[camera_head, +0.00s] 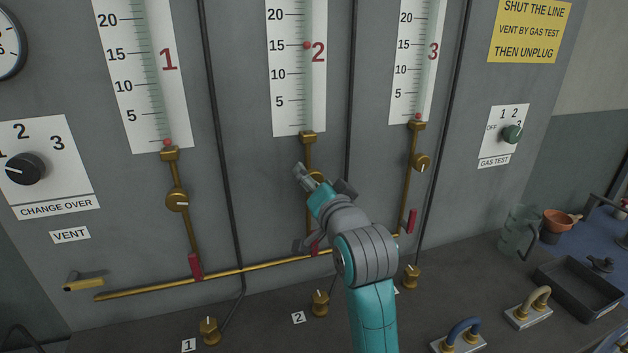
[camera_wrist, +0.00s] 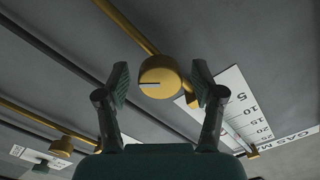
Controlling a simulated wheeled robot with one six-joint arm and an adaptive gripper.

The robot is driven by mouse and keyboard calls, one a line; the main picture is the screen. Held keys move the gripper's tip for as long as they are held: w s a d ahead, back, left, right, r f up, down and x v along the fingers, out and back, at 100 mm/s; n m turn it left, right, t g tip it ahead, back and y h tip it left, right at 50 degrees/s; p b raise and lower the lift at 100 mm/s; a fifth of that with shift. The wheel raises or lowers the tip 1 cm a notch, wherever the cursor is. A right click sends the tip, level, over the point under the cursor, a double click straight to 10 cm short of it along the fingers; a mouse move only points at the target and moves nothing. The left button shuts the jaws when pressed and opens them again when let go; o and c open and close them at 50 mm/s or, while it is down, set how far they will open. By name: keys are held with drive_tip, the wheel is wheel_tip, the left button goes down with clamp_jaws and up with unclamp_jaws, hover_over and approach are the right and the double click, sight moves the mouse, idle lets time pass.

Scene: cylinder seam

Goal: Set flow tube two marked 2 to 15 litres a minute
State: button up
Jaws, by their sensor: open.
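Flow tube two, marked 2 (camera_head: 297,95), is the middle white scale on the grey panel. Its red float (camera_head: 307,45) stands level with the 15 mark. Below it, a brass valve knob (camera_head: 316,175) sits on its pipe, partly hidden by my gripper in the head view. My gripper (camera_head: 322,181) is open at this knob. In the wrist view the knob (camera_wrist: 160,82) lies between the two spread fingers (camera_wrist: 160,74), with visible gaps at both sides. A numbered scale (camera_wrist: 240,98) shows at right.
Flow tubes 1 (camera_head: 143,80) and 3 (camera_head: 412,60) flank it, floats at the bottom. Their knobs (camera_head: 177,200) (camera_head: 421,163) are clear of my arm. Red-handled valves (camera_head: 195,265) join a brass pipe below. Bench fittings and a tray (camera_head: 578,290) lie at right.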

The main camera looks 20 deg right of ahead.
drive_tip(key=s, duration=1.1)
drive_tip(key=shift+s, duration=0.35)
